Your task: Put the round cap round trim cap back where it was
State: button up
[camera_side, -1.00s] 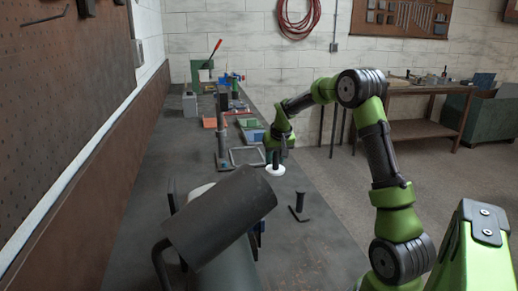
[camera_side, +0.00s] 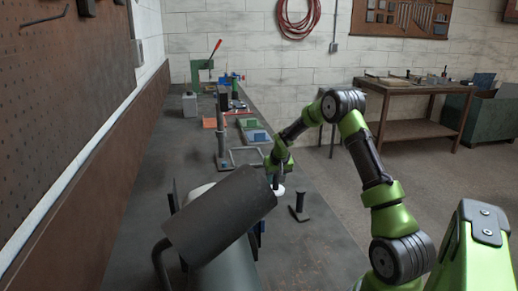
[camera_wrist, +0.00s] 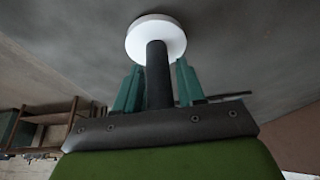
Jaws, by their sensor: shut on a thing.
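The round trim cap shows as a white disc with a dark upright stem. In the wrist view the white disc (camera_wrist: 156,38) lies just beyond my fingertips and the dark stem (camera_wrist: 158,75) runs between the two teal fingers. My gripper (camera_wrist: 157,85) is shut on the stem. In the side view my gripper (camera_side: 279,175) is low over the bench, and only part of the white disc (camera_side: 279,190) shows below it. The stem is mostly hidden there. I cannot tell whether the disc touches the bench.
A dark post with an angled foot (camera_side: 300,208) stands close to the right of the cap. A large dark cylinder (camera_side: 218,218) blocks the near left. A grey frame (camera_side: 246,156) lies behind. The bench's right front (camera_side: 310,255) is clear.

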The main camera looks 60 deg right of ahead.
jog(key=shift+f, duration=0.25)
jog(key=o, duration=1.1)
jog(key=shift+f, duration=0.1)
